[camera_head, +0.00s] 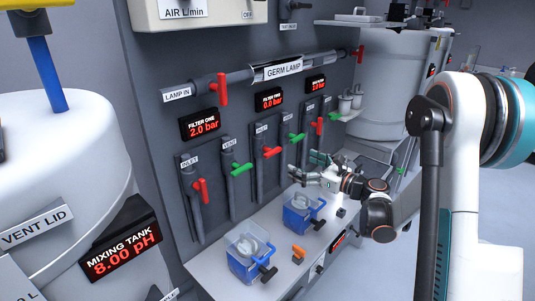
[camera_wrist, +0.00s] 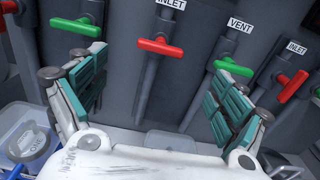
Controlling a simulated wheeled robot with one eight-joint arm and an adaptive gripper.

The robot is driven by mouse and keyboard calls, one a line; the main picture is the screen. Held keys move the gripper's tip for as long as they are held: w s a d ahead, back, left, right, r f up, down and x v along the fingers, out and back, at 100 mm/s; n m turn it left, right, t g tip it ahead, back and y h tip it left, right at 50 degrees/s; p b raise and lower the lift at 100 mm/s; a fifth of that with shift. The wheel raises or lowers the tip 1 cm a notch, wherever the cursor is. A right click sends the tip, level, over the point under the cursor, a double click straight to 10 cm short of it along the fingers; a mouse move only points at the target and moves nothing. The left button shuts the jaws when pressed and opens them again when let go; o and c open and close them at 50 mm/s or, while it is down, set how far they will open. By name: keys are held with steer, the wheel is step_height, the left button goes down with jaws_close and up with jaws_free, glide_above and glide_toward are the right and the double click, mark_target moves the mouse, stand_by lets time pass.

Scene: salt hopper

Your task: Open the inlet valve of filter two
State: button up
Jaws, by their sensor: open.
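The inlet valve of filter two has a red handle (camera_head: 271,152) set across its dark pipe, under the display reading 0.0 bar (camera_head: 269,99). In the wrist view this red handle (camera_wrist: 160,47) lies crosswise below an INLET label. Its neighbour on the right is a green vent handle (camera_wrist: 233,68), also crosswise; it shows in the head view too (camera_head: 297,137). My gripper (camera_head: 303,160) is open and empty in front of the filter two pipes. In the wrist view my gripper (camera_wrist: 155,88) has its fingers spread, with the red handle beyond and between them, apart from both.
Filter one, left, shows 2.0 bar (camera_head: 202,124), with a red inlet handle (camera_head: 202,191) and green vent handle (camera_head: 241,169). Filter three's red inlet handle (camera_wrist: 293,86) is to the right. Blue-framed clear containers (camera_head: 252,254) stand on the white bench (camera_head: 215,268) below. The mixing tank (camera_head: 60,160) fills the left.

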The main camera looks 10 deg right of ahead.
mark_target(275, 152)
steer(key=b+x, duration=0.2)
steer(key=x, duration=1.1)
steer(key=shift+w+a+b, duration=0.1)
steer(key=shift+w+b, duration=0.3)
steer(key=shift+c, duration=0.6)
steer(key=c, duration=1)
